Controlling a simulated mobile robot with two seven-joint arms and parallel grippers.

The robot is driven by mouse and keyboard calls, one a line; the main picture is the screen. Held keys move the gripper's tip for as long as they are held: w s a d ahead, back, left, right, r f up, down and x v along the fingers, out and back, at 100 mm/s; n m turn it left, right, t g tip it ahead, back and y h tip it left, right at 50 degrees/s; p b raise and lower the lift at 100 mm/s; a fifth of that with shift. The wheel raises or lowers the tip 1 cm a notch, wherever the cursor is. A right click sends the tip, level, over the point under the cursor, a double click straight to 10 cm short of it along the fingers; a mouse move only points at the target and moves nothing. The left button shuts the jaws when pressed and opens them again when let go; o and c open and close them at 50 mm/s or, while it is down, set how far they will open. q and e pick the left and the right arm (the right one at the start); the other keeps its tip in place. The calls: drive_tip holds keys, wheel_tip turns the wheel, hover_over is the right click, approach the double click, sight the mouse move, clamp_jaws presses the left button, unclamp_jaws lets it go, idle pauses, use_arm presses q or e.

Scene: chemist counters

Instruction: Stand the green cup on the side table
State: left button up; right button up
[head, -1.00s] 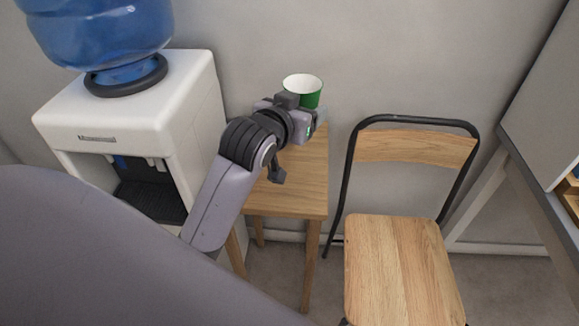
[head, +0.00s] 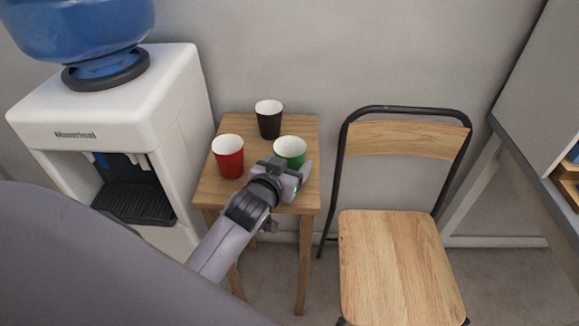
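The green cup (head: 291,150), white inside, is upright at the right part of the wooden side table (head: 242,196). My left gripper (head: 291,165) reaches in from the lower left, with its fingers around the green cup, and looks shut on it. The gripper hides the cup's lower part, so I cannot tell whether its base touches the tabletop. My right gripper is not in view.
A red cup (head: 229,157) stands on the table to the left of the green one, and a black cup (head: 269,119) stands behind. A white water dispenser (head: 165,90) is left of the table. A chair (head: 395,255) is to the right.

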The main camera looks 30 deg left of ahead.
use_arm(q)
drive_tip(key=shift+f, duration=0.1)
drive_tip(key=shift+f, duration=0.15)
drive_tip(key=o, duration=1)
drive_tip(key=shift+r, duration=0.2)
drive_tip(key=shift+s, duration=0.15)
drive_tip(key=p+v, duration=0.1)
drive_tip(key=v, duration=1)
drive_tip(key=shift+s+r, duration=0.25)
drive_tip(key=shift+s, duration=0.05)
